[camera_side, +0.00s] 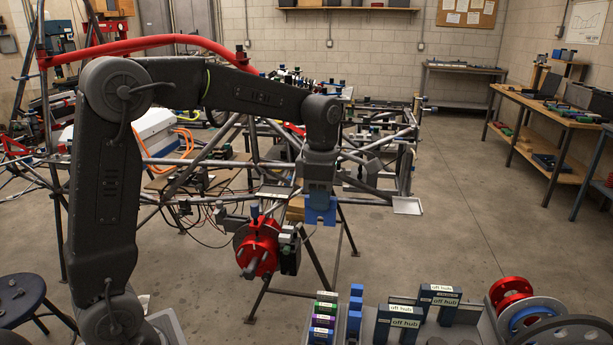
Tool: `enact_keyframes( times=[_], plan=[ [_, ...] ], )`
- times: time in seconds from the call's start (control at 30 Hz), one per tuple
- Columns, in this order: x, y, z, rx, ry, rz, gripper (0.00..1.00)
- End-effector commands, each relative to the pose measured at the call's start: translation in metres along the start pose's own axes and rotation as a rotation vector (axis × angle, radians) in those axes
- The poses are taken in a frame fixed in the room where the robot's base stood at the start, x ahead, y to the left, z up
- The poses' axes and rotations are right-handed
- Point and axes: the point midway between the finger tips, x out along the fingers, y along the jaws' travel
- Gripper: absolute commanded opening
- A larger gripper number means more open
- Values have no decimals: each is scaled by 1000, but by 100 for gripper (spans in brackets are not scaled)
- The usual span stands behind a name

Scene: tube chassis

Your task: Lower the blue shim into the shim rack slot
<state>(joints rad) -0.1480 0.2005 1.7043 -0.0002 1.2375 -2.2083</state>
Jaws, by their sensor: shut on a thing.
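My gripper (319,195) hangs from the end of my arm near the middle of the camera_side view, pointing down. It is shut on the blue shim (321,216), a small bright blue plate whose upper part is partly hidden by the gripper. The shim is in the air, well above the bench in the picture. At the bottom, a row of small blocks with white, green, purple and blue faces (322,318) appears to be the shim rack. Blue pieces (355,312) stand just right of it. I cannot make out an empty slot.
Dark boxes labelled "off hub" (405,318) stand right of the blue pieces. Red and grey discs (512,292) are at the far right of the bench. A tube chassis (400,150) with a red hub (262,246) is behind my gripper. Open floor lies to the right.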

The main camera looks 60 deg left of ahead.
Motion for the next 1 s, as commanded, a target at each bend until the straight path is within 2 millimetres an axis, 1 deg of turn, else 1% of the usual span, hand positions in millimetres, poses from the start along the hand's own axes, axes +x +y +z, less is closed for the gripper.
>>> enact_keyframes(
  times=[0.03, 0.1, 0.17, 0.2, 0.33, 0.43, 0.57, 0.67, 0.7, 0.77, 0.8, 0.9, 1.0],
  plan=[
    [1, -12, 3, 5, 0, 0, 0],
    [2, -25, 7, 4, -1, 1, 0],
    [4, -36, 9, 4, -1, 1, 0],
    [9, -38, 9, 1, 2, -2, 0],
    [38, -36, 8, -1, 4, -4, 0],
    [63, -36, 8, -1, 4, -5, 0],
    [108, -36, 8, -1, 7, -8, 0],
    [150, -37, 7, -1, 8, -10, 0],
    [169, -37, 7, -1, 10, -12, 0],
    [197, -37, 7, -1, 10, -12, 0],
    [216, -37, 7, -1, 10, -12, 0],
    [256, -37, 7, -1, 9, -10, 0],
    [289, -36, 8, 0, 6, -7, 0]
  ],
)
